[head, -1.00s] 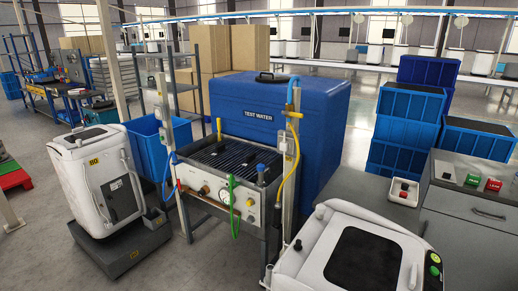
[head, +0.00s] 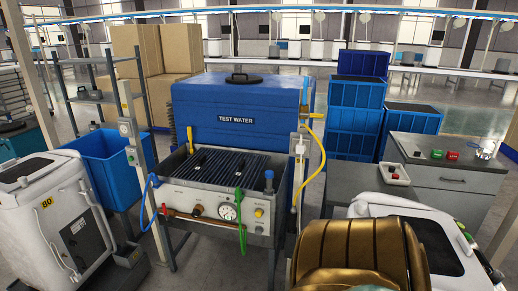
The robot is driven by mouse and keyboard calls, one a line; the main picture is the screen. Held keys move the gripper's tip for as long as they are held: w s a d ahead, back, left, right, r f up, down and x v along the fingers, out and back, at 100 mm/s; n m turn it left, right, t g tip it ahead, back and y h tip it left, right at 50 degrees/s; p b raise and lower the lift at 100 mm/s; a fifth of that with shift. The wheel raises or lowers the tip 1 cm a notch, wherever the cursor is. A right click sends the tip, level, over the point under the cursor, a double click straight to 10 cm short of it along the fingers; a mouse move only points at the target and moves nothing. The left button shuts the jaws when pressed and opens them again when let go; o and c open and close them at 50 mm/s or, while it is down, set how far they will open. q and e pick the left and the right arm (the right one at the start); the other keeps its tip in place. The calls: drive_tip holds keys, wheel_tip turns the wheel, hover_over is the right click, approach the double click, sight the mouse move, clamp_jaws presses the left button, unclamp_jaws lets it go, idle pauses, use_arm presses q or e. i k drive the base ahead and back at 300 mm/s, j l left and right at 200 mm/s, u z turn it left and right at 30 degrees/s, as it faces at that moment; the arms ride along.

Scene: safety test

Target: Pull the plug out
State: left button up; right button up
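I cannot make out for certain which part is the plug. A yellow cable (head: 321,160) runs from the top of the post (head: 299,150) at the right of the test bench (head: 205,198) and hangs down beside it. A blue cable (head: 149,192) loops from the left post (head: 130,135) to the bench's left side. A green cable (head: 241,220) hangs over the bench front, right of a round gauge (head: 227,211). A blue-topped fitting (head: 269,182) stands at the bench's right corner. Neither of my grippers is in view.
A blue TEST WATER tank (head: 235,105) stands behind the bench. White machines stand at left (head: 62,215) and lower right (head: 375,207), the latter partly hidden. A blue bin (head: 105,165) is left of the bench. A grey cabinet (head: 445,180) with buttons is at right.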

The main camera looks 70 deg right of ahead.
sight(300, 150)
drive_tip(key=i+z, duration=0.25)
drive_tip(key=i, duration=0.25)
drive_tip(key=i+j+z, duration=0.25)
drive_tip(key=i, duration=0.2)
drive_tip(key=i+l+z, duration=0.2)
drive_tip(key=z, duration=0.25)
drive_tip(key=i+z, duration=0.25)
drive_tip(key=z, duration=0.2)
drive_tip(key=i+l+z, duration=0.1)
drive_tip(key=i+z, duration=0.15)
drive_tip(key=z, duration=0.2)
drive_tip(key=i+j+z, duration=0.1)
drive_tip(key=z, duration=0.35)
drive_tip(key=i+j+z, duration=0.2)
drive_tip(key=i+z, duration=0.25)
drive_tip(key=i+l+z, duration=0.1)
drive_tip(key=i+z, duration=0.55)
